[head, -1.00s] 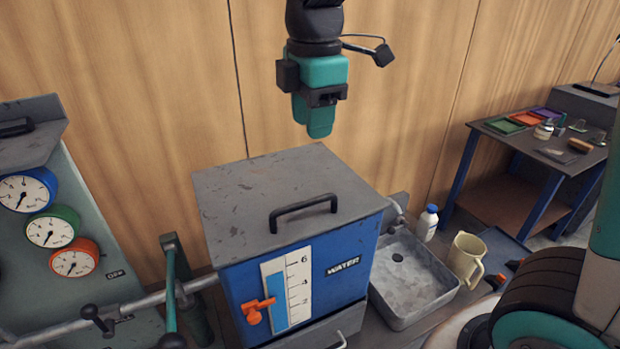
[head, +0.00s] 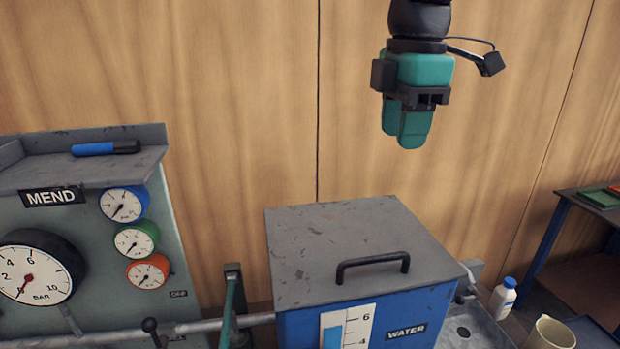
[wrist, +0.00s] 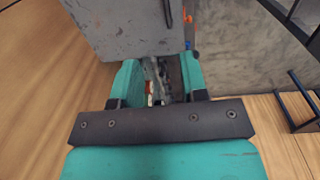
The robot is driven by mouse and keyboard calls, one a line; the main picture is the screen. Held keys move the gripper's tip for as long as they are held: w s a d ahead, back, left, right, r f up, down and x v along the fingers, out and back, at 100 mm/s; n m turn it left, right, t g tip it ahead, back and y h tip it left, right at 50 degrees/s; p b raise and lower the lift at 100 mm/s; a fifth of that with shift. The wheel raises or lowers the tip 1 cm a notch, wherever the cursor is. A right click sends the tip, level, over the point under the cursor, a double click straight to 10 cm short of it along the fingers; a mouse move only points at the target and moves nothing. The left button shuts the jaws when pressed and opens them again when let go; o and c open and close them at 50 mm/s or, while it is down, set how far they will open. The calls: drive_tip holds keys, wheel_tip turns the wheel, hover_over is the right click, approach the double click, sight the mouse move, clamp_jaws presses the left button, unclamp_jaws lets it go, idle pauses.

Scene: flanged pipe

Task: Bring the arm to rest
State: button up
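My gripper (head: 405,130) hangs fingers down in the air at the upper right of the head view, in front of the wooden wall. It is above and apart from the blue water tank (head: 290,330). In the wrist view its two green fingers (wrist: 160,80) stand apart with a gap between them. No held thing shows in that gap.
The tank's grey lid (head: 320,225) has a black handle (head: 372,262). A gauge panel (head: 85,225) stands left, with a blue marker (head: 105,148) on its shelf. A sink (head: 480,330), white bottle (head: 502,298) and beige jug (head: 550,333) are right. Air around the gripper is clear.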

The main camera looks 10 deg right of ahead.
drive_tip(key=s+a+f+m+y+b, duration=0.2)
drive_tip(key=s+f+m, duration=0.3)
drive_tip(key=s+f, duration=0.3)
drive_tip(key=s+a+f+m+y+b, duration=0.2)
drive_tip(key=s+a+f+m+b, duration=0.1)
drive_tip(key=s+f, duration=0.6)
drive_tip(key=a+f+m, duration=0.1)
drive_tip(key=m, duration=0.1)
drive_tip(key=shift+f+m+g, duration=0.3)
drive_tip(key=shift+m, duration=0.1)
drive_tip(key=shift+s, duration=0.1)
